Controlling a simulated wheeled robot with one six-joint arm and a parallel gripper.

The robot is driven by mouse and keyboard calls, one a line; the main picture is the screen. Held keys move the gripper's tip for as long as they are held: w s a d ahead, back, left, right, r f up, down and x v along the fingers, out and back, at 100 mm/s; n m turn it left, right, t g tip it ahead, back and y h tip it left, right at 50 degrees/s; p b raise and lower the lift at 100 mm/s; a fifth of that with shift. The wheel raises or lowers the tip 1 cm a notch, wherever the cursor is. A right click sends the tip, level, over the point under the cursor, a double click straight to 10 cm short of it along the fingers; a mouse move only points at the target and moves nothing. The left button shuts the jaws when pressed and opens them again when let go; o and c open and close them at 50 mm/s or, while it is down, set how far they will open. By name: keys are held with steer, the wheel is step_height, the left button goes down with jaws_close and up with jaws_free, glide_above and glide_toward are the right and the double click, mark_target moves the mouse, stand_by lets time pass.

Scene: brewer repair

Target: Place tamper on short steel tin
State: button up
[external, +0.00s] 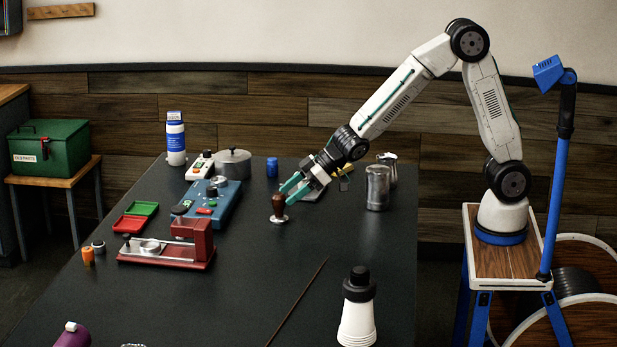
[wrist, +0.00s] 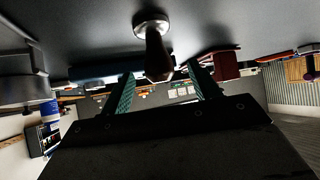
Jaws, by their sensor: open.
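The tamper (external: 278,207) stands upright on the dark table, with a brown handle and a round steel base. It also shows in the wrist view (wrist: 157,58), where the picture is upside down and the handle points between the fingers. My gripper (external: 289,186) is open, its green fingers at the tamper's handle; in the wrist view the gripper (wrist: 160,76) has one finger on each side of it. Contact cannot be made out. A steel canister (external: 378,188) stands at the table's right side; whether it is the short steel tin is unclear.
A steel jug (external: 388,164) is behind the canister. A grey lidded pot (external: 233,163), blue device (external: 213,203) and red press-like fixture (external: 168,250) stand left of the tamper. A thin rod (external: 298,300) and white bottle (external: 357,315) are in front.

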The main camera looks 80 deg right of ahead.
mark_target(280, 198)
steer(key=x, duration=0.4)
steer(key=shift+w, duration=0.35)
jaws_close()
